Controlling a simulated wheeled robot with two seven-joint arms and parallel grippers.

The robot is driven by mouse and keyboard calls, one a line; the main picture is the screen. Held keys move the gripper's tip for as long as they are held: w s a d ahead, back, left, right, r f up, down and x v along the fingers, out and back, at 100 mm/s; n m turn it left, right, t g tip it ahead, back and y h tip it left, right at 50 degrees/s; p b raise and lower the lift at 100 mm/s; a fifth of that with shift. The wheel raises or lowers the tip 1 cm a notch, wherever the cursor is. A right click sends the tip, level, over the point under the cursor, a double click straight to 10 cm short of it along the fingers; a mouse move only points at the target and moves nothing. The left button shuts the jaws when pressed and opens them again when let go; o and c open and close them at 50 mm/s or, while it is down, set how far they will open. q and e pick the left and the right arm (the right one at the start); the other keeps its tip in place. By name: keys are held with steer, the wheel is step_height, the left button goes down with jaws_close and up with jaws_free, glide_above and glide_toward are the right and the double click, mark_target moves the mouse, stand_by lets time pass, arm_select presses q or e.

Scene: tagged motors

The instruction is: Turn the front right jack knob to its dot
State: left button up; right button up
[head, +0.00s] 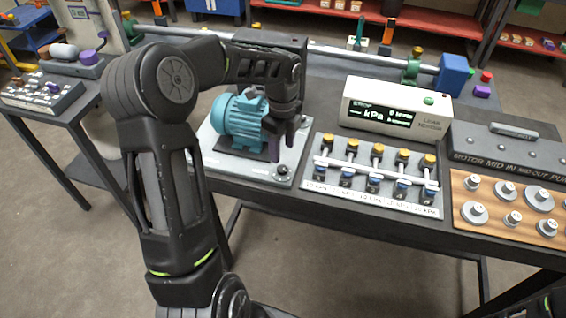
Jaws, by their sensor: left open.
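A teal motor (241,118) sits on a grey base plate (240,167) on the dark bench. The front right jack knob (282,170) is a small dark knob at the plate's front right corner. Its dot is too small to make out. My left gripper (286,142) points down above the right side of the plate, beside the motor and a little above and behind the knob in the picture. Its purple-tipped fingers are apart with nothing seen between them. The gripper and arm hide part of the motor's right end and the plate behind it.
Right of the plate are a valve manifold (375,181) with yellow and blue knobs, a white kPa display box (394,109), and a wooden board (509,205) with several metal knobs. A side table (75,102) stands left. A rail with a blue block (453,75) runs behind.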

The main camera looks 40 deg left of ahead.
mark_target(282, 168)
arm_select(q)
step_height(282, 168, down, 7)
steer(key=shift+f+p, duration=0.15)
steer(key=shift+p, duration=0.55)
steer(key=shift+c, duration=0.5)
jaws_close()
